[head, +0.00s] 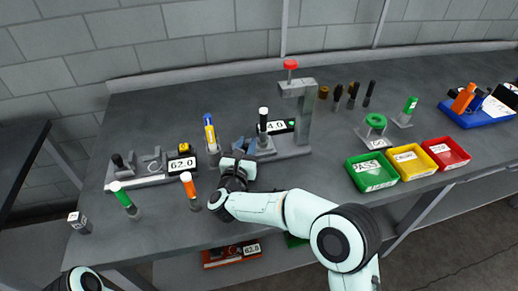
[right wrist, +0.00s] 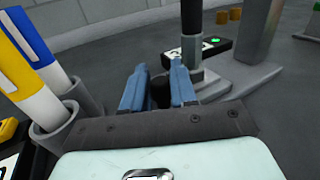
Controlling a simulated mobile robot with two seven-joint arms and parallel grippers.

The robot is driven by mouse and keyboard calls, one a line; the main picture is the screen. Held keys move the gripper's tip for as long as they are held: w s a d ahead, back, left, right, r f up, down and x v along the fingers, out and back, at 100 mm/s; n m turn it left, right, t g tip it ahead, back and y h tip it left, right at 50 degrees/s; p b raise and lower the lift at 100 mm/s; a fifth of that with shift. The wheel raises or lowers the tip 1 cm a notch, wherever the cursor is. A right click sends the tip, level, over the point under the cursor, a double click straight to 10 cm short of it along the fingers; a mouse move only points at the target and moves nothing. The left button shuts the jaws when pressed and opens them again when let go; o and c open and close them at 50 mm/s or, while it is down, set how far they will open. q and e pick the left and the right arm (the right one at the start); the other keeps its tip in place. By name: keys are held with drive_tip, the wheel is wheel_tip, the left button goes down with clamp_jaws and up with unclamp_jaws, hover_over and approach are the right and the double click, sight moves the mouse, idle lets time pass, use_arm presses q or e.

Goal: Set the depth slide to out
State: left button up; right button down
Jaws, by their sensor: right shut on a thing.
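My right gripper (head: 238,150) reaches in over the middle of the bench, left of the grey press (head: 305,115) with the red top knob. Its blue fingers (right wrist: 158,88) are shut on a dark knob (right wrist: 160,94), which shows between them in the right wrist view. The knob appears to be part of the depth slide by the press base, but most of it is hidden by the fingers. The slide's position cannot be read. A black post with a white top (head: 263,120) stands just beyond the fingers. My left gripper is not in view.
A display reading 4.0 (head: 276,127) lies by the press. Yellow and blue markers (head: 209,130) stand in holders left of the gripper. A fixture with a 62.0 display (head: 182,164) is further left. Green (head: 371,187), yellow and red trays stand at right.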

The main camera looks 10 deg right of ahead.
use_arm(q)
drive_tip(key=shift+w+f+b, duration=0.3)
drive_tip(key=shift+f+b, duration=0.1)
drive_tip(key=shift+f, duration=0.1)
use_arm(e)
drive_tip(key=shift+a, duration=1.1)
drive_tip(key=c, duration=1)
unclamp_jaws()
drive_tip(key=shift+a, duration=0.1)
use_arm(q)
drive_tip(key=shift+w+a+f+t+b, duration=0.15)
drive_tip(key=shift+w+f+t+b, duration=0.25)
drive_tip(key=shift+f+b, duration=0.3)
use_arm(e)
drive_tip(key=v, duration=1.3)
drive_tip(key=shift+s, duration=0.25)
